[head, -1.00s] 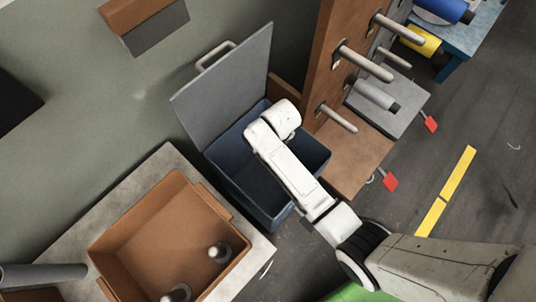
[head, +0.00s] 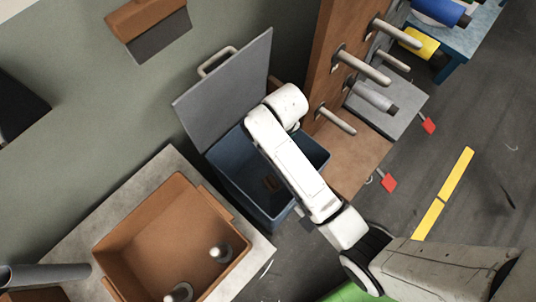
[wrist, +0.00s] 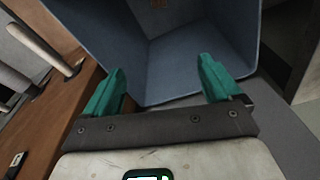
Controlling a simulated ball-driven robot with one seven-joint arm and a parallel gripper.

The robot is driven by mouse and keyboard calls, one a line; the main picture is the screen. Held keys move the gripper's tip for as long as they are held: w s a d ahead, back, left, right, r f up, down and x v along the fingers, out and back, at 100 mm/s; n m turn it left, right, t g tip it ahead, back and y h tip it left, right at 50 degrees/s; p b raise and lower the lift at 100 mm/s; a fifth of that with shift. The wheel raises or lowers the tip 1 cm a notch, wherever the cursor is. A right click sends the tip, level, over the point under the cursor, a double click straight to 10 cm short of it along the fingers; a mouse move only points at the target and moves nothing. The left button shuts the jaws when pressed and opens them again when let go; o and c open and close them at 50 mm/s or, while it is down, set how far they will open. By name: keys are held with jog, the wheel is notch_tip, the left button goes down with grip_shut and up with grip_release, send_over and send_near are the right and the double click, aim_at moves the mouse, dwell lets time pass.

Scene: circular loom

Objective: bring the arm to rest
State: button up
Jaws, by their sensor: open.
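My arm reaches over the blue bin (head: 225,172) in the head view, whose grey lid (head: 225,85) stands open. My gripper (wrist: 162,82) shows in the wrist view with its two teal fingers wide apart and nothing between them. Beyond the fingers is the inside of the blue bin (wrist: 190,50). A small brownish thing (head: 270,184) lies inside the bin; it is too small to make out. In the head view the gripper itself is hidden behind the arm.
A wooden rack with pegs (head: 330,75) stands right of the bin. An orange tray (head: 125,250) with bobbins (head: 221,252) sits on a pale table at lower left. Red tags (head: 388,182) stick out near the rack's foot. Open floor (head: 480,120) lies to the right.

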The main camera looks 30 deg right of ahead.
notch_tip(320, 180, up, 2)
jog(key=shift+s+r, duration=0.1)
jog(key=shift+s, duration=0.05)
dwell(0.5)
